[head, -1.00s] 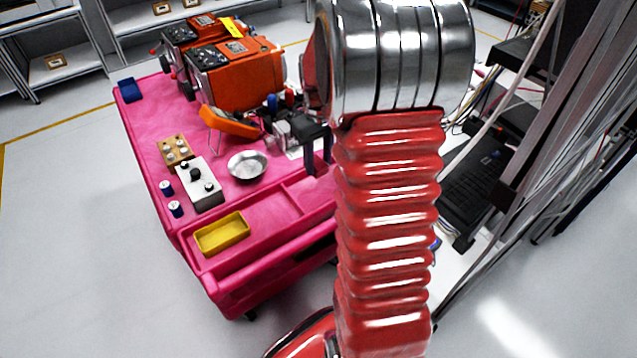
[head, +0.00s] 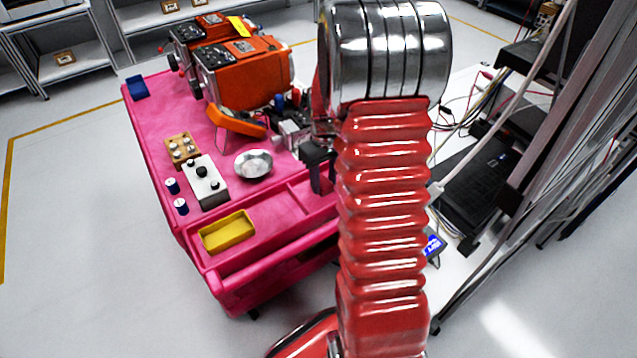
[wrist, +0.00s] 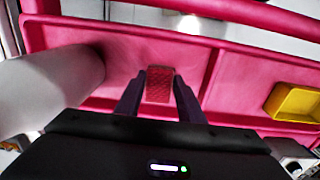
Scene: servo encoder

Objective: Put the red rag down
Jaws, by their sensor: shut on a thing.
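The red rag (wrist: 160,84) shows in the wrist view as a small textured red piece between the two dark fingers of my gripper (wrist: 159,92). My gripper is shut on it, over the front tray (wrist: 230,75) of the pink cart. I cannot tell whether the rag touches the tray. In the head view my gripper (head: 318,168) is at the cart's right side, partly behind my red arm. The rag cannot be made out there.
A yellow bin (head: 228,232) sits in the front tray, left of my gripper. A metal bowl (head: 254,164), a white control box (head: 205,181) and orange instruments (head: 245,75) stand on the pink cart (head: 160,120). A laptop (head: 480,180) lies to the right.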

